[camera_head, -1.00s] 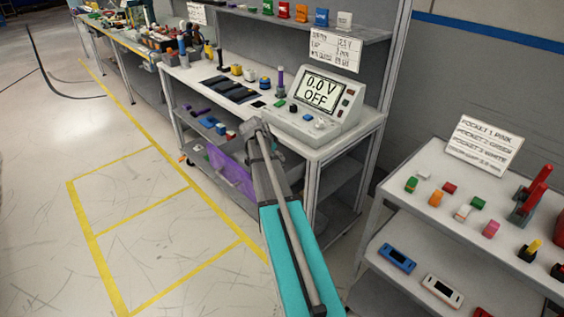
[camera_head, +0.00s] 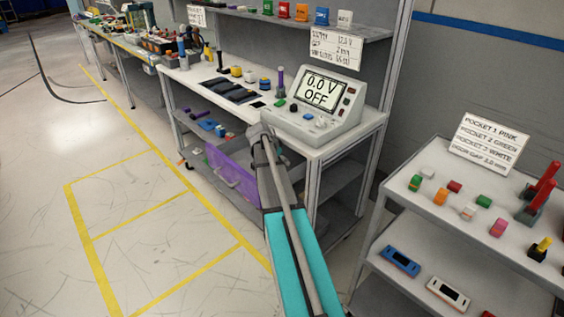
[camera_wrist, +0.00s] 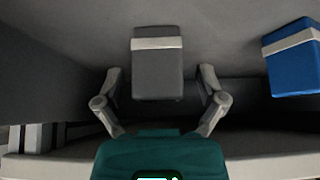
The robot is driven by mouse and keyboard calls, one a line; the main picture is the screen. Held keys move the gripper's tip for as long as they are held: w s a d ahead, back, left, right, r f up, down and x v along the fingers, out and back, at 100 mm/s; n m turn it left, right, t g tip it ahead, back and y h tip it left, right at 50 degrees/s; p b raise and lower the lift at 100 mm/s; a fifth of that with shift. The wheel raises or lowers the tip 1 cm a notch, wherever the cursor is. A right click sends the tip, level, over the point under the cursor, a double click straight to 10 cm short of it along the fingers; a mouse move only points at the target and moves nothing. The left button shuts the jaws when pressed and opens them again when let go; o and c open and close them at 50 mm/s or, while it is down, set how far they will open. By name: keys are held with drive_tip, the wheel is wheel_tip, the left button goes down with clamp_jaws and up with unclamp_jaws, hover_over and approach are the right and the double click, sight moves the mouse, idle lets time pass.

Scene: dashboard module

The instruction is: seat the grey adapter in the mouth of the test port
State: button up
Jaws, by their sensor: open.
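The grey adapter (camera_wrist: 157,72), a dark grey block with a pale band across it, is in the middle of the wrist view. My gripper (camera_wrist: 160,80) is open, with one finger on each side of the adapter's near end and gaps showing on both sides. I cannot tell how deep the fingers reach beside it. In the head view my arm hides the gripper and the adapter. The tester (camera_head: 312,108) on the bench reads 0.0 V OFF. I cannot make out the test port for certain.
A blue block (camera_wrist: 293,58) with a pale band lies right of the adapter. A purple drawer front (camera_head: 233,180) is under the bench (camera_head: 345,137). A cart (camera_head: 437,212) with small coloured parts stands at the right. The floor at left, marked with yellow lines, is clear.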

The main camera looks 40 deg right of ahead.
drive_tip(key=c, duration=1.2)
drive_tip(key=shift+c, duration=0.2)
drive_tip(key=shift+r, duration=0.2)
wheel_tip(320, 180, up, 3)
drive_tip(key=p, duration=0.3)
drive_tip(key=s+a+r+p, duration=0.6)
drive_tip(key=s+r+p, duration=0.3)
drive_tip(key=s, duration=0.3)
drive_tip(key=shift+s+r+p, duration=0.3)
drive_tip(key=shift+r+p, duration=0.05)
drive_tip(key=shift+p, duration=0.2)
